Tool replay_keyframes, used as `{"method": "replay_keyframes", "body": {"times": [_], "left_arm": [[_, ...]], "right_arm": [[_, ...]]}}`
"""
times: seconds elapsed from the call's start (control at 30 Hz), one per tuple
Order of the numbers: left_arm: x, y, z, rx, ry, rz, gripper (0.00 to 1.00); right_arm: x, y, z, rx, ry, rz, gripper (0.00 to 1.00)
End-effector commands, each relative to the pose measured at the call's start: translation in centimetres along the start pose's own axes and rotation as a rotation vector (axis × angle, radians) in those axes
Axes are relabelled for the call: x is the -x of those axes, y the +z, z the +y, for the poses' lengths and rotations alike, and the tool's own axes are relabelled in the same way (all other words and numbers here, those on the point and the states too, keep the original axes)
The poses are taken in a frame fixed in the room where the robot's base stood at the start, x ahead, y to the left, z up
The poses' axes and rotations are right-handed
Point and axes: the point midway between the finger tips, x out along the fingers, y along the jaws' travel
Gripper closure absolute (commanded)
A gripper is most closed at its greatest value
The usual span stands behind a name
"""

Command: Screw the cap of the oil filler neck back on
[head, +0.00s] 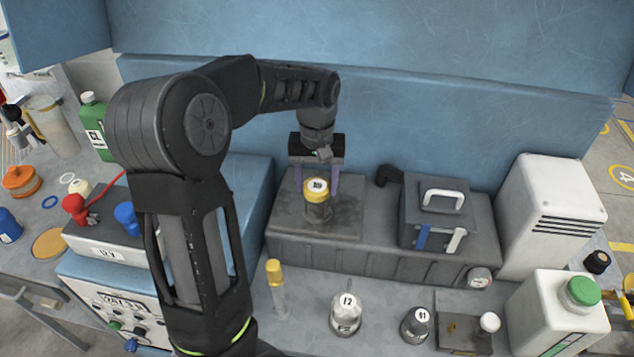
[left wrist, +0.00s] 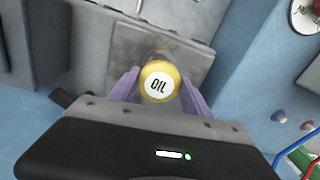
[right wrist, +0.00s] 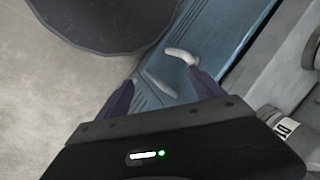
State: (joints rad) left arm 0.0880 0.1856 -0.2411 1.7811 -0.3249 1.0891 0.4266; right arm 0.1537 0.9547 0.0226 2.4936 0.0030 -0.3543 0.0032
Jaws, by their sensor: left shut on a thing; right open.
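The yellow oil cap (head: 316,187) with a white round label sits at the top of the grey filler neck (head: 318,211) on the dark grey housing. In the left wrist view the cap (left wrist: 159,82) faces the camera and its label reads OIL. My left gripper (head: 318,180) comes down from above, its purple fingers on either side of the cap, shut on it. The cap hides most of the neck in the left wrist view, so I cannot tell how far it is seated. My right gripper (right wrist: 160,90) is open and away from the cap, out of the head view.
A grey box with a white handle (head: 440,199) stands right of the neck. In front are a yellow-topped tube (head: 275,283), a container marked 12 (head: 346,315) and a smaller grey one (head: 416,325). A white jug with green cap (head: 557,315) stands at right.

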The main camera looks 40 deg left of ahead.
Motion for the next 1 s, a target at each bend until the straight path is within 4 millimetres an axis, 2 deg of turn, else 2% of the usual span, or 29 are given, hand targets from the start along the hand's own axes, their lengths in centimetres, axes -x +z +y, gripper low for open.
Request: {"method": "replay_keyframes", "body": {"times": [0.3,0.4,0.73,1.0], "left_arm": [[0.04,-0.08,-0.16,-0.368,0.000,0.001,0.84],[0.00,-0.09,-0.19,-0.430,-0.001,0.002,0.84],[0.00,-0.10,-0.20,-0.462,-0.001,0.001,0.84],[0.00,-0.20,-0.32,-0.796,-0.001,0.002,0.84]], "right_arm": [[0.34,0.00,-0.13,0.000,0.000,0.000,0.22],[0.35,0.00,-0.13,0.000,0.000,0.000,0.22],[0.38,0.00,-0.15,0.000,0.000,0.000,0.22],[0.73,0.01,-0.28,0.000,0.000,0.000,0.22]]}}
